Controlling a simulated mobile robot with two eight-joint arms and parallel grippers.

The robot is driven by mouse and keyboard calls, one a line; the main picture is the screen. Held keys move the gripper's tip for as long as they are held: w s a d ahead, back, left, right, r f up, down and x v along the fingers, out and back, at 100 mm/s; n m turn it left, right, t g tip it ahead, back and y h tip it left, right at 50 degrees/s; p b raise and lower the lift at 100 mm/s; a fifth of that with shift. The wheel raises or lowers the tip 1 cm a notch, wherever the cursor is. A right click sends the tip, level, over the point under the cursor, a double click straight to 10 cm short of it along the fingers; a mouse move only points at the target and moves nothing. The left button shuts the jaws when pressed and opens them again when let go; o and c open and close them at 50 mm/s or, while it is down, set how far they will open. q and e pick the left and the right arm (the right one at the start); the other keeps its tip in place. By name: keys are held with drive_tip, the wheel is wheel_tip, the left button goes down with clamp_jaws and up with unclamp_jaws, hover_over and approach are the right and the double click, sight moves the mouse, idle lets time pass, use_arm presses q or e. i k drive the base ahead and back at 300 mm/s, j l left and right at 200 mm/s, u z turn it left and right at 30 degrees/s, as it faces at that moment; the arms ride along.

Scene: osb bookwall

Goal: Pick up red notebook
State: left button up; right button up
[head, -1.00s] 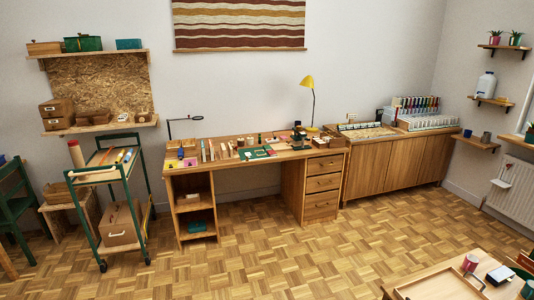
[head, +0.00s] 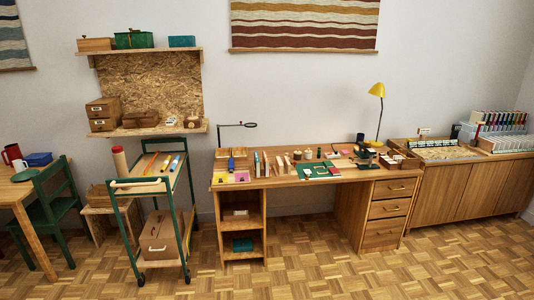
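I cannot make out a red notebook for certain in the head view. The wooden desk (head: 350,184) stands against the wall and carries many small items, including a green mat (head: 318,171), upright book-like pieces (head: 260,165) and pink and yellow pieces (head: 238,177). They are too small to tell apart. Neither of my grippers is in view.
A green trolley (head: 150,187) with a box on its lower shelf stands left of the desk. A green chair (head: 50,207) and a table (head: 12,188) are at the far left. A wooden cabinet (head: 470,190) stands right. The parquet floor (head: 310,270) in front is clear.

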sight(334, 171)
drive_tip(key=i, duration=0.55)
drive_tip(key=i+j+z, duration=0.1)
drive_tip(key=i, duration=0.4)
drive_tip(key=i+j, duration=0.15)
drive_tip(key=i, duration=0.4)
drive_tip(key=i+l+z, duration=0.15)
drive_tip(key=i+z, duration=0.35)
drive_tip(key=i, duration=0.2)
drive_tip(key=i+j+z, duration=0.15)
drive_tip(key=i+z, duration=0.3)
drive_tip(key=i, duration=0.2)
drive_tip(key=i+l, duration=0.1)
drive_tip(key=i, duration=0.8)
drive_tip(key=l, duration=0.05)
